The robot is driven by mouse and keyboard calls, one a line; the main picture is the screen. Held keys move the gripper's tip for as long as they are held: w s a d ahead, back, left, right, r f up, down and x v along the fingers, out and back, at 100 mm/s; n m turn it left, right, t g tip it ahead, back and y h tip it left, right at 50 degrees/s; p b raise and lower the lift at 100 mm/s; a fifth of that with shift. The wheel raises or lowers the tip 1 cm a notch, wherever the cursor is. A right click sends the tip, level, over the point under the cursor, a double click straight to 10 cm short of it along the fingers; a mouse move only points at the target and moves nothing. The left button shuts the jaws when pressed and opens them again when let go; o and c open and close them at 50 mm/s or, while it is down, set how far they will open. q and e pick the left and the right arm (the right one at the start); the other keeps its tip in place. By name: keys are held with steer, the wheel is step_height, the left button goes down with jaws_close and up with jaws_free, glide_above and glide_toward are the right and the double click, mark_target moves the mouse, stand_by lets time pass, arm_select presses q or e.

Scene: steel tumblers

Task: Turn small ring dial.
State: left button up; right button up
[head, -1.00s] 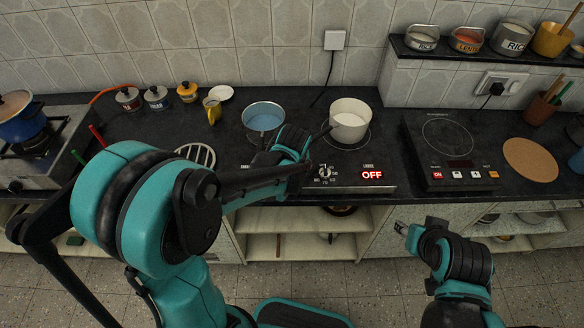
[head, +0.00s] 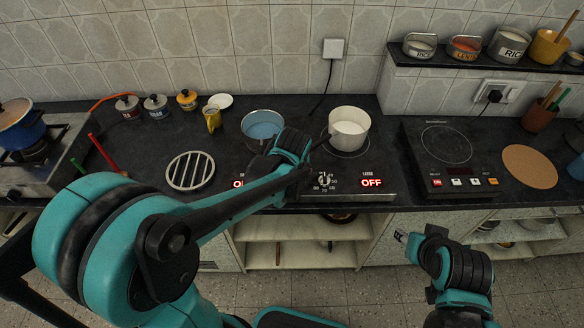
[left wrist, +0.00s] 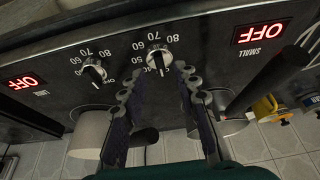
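The small ring dial (left wrist: 159,59) is a pale round knob with numbers around it on the dark hob panel, on the side of the red OFF display marked SMALL (left wrist: 264,33). In the head view my arm hides this dial. My left gripper (left wrist: 158,72) is open in the left wrist view, its two fingers apart on either side of the dial's lower edge; whether they touch it I cannot tell. The large ring dial (left wrist: 95,73) sits to the left, and shows in the head view (head: 324,180). My right gripper (head: 401,237) is away from the hob, low at the right; its fingers are too small to judge.
A blue-inside pan (head: 262,125) and a white pot (head: 349,128) stand on the hob behind the panel. A round metal grille (head: 190,171) lies to the left. A separate induction plate (head: 448,150) stands to the right. Floor in front is clear.

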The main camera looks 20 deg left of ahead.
arm_select(q)
steer(key=v, duration=0.9)
steer(key=shift+s, duration=0.1)
steer(key=s+a+m+t+h, duration=0.1)
steer(key=s+a+m+t, duration=0.1)
steer(key=s, duration=1)
steer(key=shift+a+f+m+t, duration=0.4)
steer(key=shift+a+m, duration=0.3)
steer(key=shift+a, duration=0.2)
steer(key=shift+s, duration=0.15)
